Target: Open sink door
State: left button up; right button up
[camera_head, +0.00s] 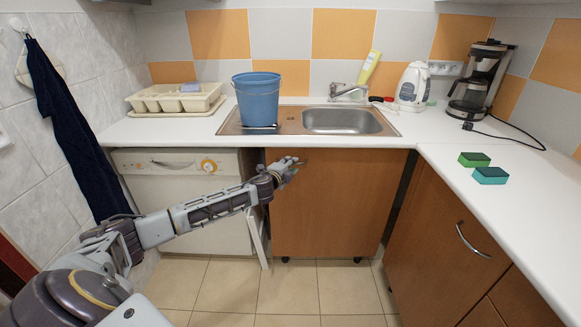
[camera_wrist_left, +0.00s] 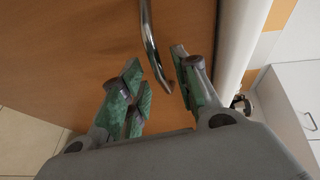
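The sink door (camera_head: 335,210) is a brown wooden panel under the sink, and it looks shut. Its curved metal handle (camera_wrist_left: 149,35) shows in the left wrist view, with its lower end reaching between my fingers. My left gripper (camera_head: 293,163) is at the upper left part of the door. In the left wrist view the two green-padded fingers of the gripper (camera_wrist_left: 160,84) are apart, one on each side of the handle's end. I cannot tell whether they touch it. In the head view the gripper hides the handle. My right gripper is not in view.
A white dishwasher (camera_head: 185,165) stands left of the door. The white counter (camera_head: 450,165) overhangs it and carries a blue bucket (camera_head: 257,98) beside the sink (camera_head: 340,121). A brown cabinet (camera_head: 432,255) stands at the right. The tiled floor (camera_head: 310,285) before the door is clear.

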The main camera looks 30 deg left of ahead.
pick_arm(q)
jog(key=shift+w, duration=0.25)
jog(key=shift+c, duration=0.4)
grip_shut()
